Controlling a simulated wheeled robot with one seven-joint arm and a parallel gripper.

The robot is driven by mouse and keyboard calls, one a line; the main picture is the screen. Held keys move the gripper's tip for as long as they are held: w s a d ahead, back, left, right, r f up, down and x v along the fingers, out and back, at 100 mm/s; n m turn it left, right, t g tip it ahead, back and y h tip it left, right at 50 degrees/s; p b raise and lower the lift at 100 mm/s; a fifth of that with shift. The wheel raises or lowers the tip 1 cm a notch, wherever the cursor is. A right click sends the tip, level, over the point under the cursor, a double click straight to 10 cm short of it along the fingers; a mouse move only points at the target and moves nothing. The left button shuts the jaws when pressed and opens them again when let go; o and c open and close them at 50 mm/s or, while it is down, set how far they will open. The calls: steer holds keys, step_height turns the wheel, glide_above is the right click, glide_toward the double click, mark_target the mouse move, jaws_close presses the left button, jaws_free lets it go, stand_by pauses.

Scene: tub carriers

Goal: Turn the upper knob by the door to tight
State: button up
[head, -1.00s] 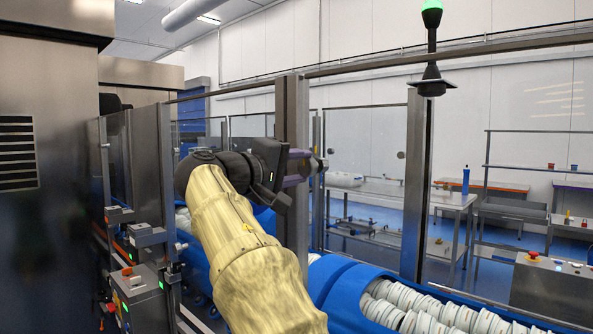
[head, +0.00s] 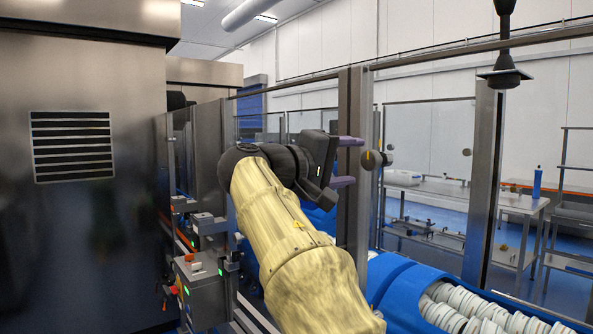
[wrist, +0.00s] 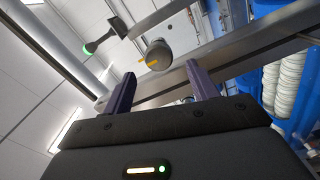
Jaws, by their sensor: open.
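The knob (head: 371,160) is a round grey knob on the metal post by the clear door panel, with an orange mark on it. In the wrist view the knob (wrist: 159,55) sits just beyond my fingertips, with a second orange mark beside it. The two marks look apart. My gripper (head: 347,162) is open and empty, its purple fingers pointing at the knob, one above and one below its height. In the wrist view my gripper (wrist: 161,84) shows a finger on either side of the knob's line, not touching it. No lower knob can be made out.
The metal post (head: 353,215) stands close behind my fingers. A blue conveyor (head: 395,278) carrying white tubs runs below. A dark machine cabinet (head: 75,220) fills the left. A control box (head: 200,290) stands lower left. A bench (head: 525,205) lies beyond the fence.

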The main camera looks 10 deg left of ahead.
steer(key=v, duration=1.3)
steer(key=shift+s+a+b, duration=0.2)
steer(key=shift+s+b, duration=0.05)
steer(key=shift+b, duration=0.1)
steer(key=shift+w, duration=0.15)
